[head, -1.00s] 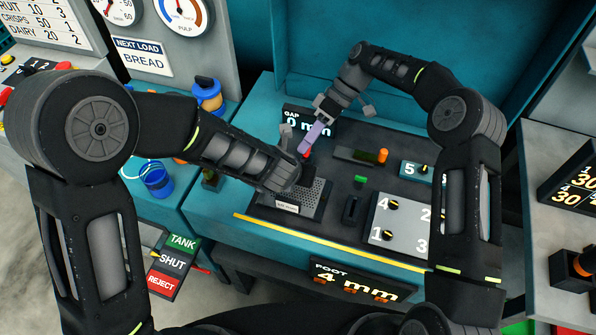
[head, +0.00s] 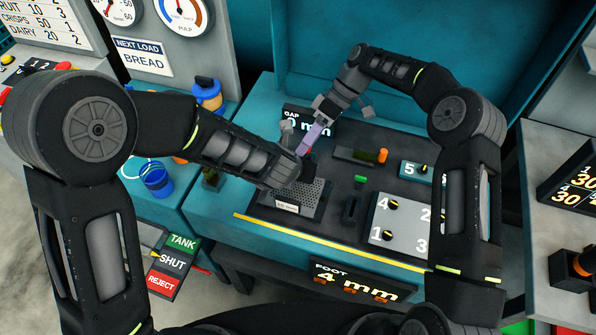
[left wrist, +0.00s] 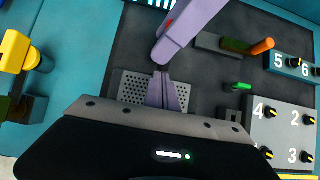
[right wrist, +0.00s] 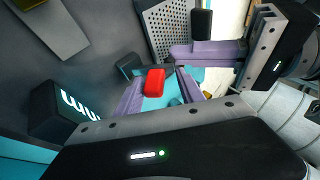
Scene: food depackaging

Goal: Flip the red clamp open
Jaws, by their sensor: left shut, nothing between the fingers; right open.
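The red clamp (right wrist: 154,82) shows in the right wrist view as a small red block between my right gripper's purple fingers. A small red patch (left wrist: 168,22) shows beside a purple finger in the left wrist view. My right gripper (right wrist: 159,84) is open around the clamp; contact cannot be told. In the head view the right gripper (head: 312,139) reaches down from the back. My left gripper (left wrist: 161,75) is shut and empty, its tips close to a right finger, over the perforated plate (left wrist: 133,88).
A GAP display (head: 291,117) stands behind the grippers. A blue cup (head: 158,182) stands at left.

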